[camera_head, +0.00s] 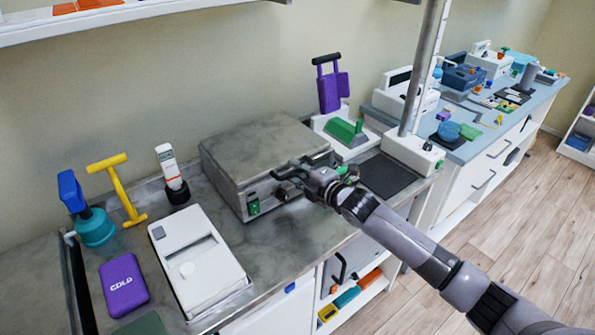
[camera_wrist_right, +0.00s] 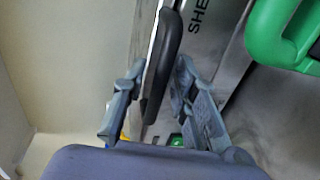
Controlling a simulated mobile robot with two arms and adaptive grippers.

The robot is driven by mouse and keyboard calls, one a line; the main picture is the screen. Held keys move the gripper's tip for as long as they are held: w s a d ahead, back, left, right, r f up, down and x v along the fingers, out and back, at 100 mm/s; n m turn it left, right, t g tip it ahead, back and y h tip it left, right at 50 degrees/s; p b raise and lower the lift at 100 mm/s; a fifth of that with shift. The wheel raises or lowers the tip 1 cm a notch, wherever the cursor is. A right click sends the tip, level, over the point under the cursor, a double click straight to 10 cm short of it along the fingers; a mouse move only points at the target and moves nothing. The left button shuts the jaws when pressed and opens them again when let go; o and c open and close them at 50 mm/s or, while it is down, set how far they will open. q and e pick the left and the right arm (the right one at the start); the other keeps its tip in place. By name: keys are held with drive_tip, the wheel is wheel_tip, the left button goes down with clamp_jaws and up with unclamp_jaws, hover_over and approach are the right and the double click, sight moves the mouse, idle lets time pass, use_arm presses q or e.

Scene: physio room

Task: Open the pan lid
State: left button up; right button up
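The pan is a grey steel box on the counter, and its flat lid (camera_head: 262,145) lies shut on top. A black handle (camera_wrist_right: 166,55) on the metal front edge shows in the right wrist view. My right gripper (camera_head: 304,178) is at the front of the box, at the handle. In the right wrist view its two fingers (camera_wrist_right: 158,92) are apart, one on each side of the handle, with no clear grip. The gripper hides part of the box front in the head view. My left gripper is out of view.
A white device (camera_head: 197,262), a purple cold pack (camera_head: 123,285) and a teal bottle (camera_head: 95,229) stand left of the box. A green-topped white device (camera_head: 345,131) and a grey post (camera_head: 424,70) stand to the right. Bare counter (camera_head: 290,238) lies in front.

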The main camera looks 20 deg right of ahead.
clamp_jaws()
idle(0.6)
